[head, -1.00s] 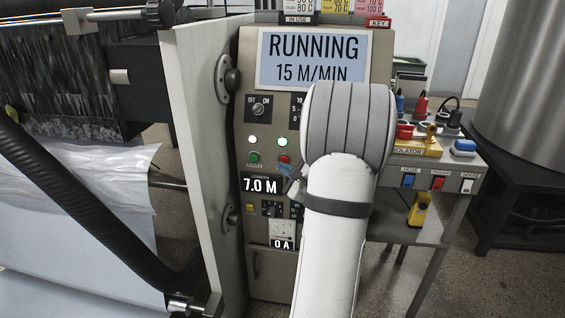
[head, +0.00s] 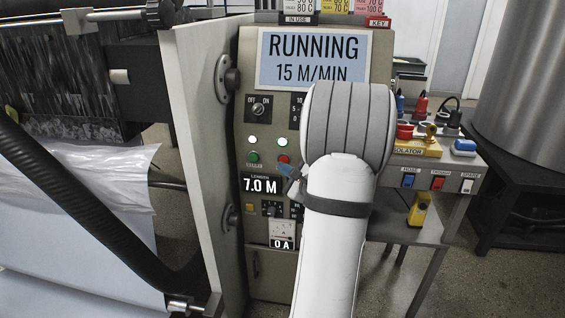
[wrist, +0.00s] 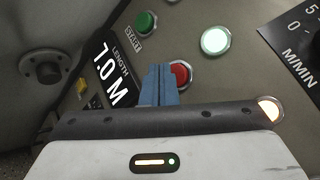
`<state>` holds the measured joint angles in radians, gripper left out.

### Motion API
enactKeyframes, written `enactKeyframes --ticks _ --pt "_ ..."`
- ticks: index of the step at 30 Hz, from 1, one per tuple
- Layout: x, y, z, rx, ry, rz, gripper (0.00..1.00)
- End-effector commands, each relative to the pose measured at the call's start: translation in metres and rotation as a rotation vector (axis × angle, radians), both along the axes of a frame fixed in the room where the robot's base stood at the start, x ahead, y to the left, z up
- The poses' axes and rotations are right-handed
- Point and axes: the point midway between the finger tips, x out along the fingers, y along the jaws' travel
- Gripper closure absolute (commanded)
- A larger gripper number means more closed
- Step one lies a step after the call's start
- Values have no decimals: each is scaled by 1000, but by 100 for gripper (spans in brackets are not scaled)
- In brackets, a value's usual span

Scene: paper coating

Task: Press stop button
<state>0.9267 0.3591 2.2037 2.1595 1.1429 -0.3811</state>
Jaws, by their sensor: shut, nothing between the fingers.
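The red stop button (head: 284,160) is on the grey control panel, right of the green start button (head: 254,157). In the wrist view the red button (wrist: 181,74) is partly hidden behind my gripper (wrist: 158,68), whose blue fingers are shut and empty. The fingertips overlap the button's left edge in that view; I cannot tell whether they touch it. In the head view my gripper (head: 287,168) shows as a small blue shape just below the red button. The display (head: 313,58) reads RUNNING, 15 M/MIN.
The length readout (head: 260,186) shows 7.0 M. White lamps sit above both buttons. A grey machine side plate (head: 195,160) stands close on the left, with a black hose (head: 90,200) beyond it. A bench with switches (head: 437,182) stands on the right.

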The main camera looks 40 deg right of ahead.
Motion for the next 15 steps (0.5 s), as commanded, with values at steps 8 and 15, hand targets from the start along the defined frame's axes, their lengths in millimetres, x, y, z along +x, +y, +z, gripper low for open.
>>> enactKeyframes --ticks 8,15 --pt "4 -4 -2 0 0 0 100" --pt "6 -7 0 0 1 -1 100"
